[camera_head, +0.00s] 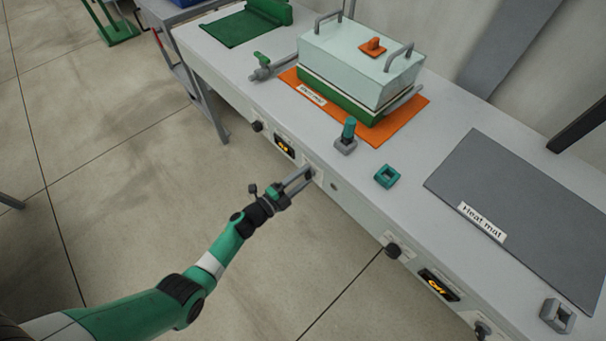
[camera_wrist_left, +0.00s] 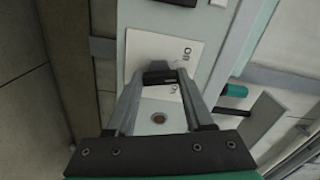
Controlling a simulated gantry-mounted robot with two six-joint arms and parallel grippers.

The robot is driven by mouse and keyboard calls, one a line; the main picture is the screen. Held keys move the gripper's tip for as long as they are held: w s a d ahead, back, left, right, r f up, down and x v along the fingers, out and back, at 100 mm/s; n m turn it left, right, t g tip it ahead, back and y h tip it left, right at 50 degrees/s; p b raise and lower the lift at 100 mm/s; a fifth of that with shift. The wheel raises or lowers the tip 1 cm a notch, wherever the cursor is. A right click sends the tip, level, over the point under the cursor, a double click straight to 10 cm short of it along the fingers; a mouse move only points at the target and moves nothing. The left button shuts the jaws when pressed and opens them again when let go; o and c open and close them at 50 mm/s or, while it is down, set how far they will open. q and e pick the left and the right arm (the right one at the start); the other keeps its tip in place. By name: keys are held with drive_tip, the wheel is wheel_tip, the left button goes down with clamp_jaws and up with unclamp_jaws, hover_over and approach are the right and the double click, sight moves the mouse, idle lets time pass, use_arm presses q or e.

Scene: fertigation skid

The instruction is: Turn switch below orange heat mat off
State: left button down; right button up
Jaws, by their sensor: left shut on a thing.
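The orange heat mat (camera_head: 411,110) lies on the bench under a green and white lidded box (camera_head: 355,62). On the bench's front face below it is a lit display (camera_head: 284,146), its text too small to read surely. To its right is a white switch plate, which also shows in the left wrist view (camera_wrist_left: 150,47) with small lettering. My left gripper (camera_head: 308,174) reaches this plate from the front. In the left wrist view its fingers (camera_wrist_left: 161,76) are closed on the small dark switch (camera_wrist_left: 159,77), partly hidden by them. My right gripper is not in view.
A black knob (camera_head: 257,126) sits left of the display. A grey heat mat (camera_head: 530,205) lies at right, with another knob (camera_head: 392,250) and an "OFF" display (camera_head: 438,285) below it. A teal square piece (camera_head: 387,176) lies on the bench. The floor in front is clear.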

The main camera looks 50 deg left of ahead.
use_arm(q)
drive_tip(key=n+p, duration=0.1)
drive_tip(key=n, duration=0.5)
idle(0.5)
drive_tip(key=shift+c, duration=1.4)
unclamp_jaws()
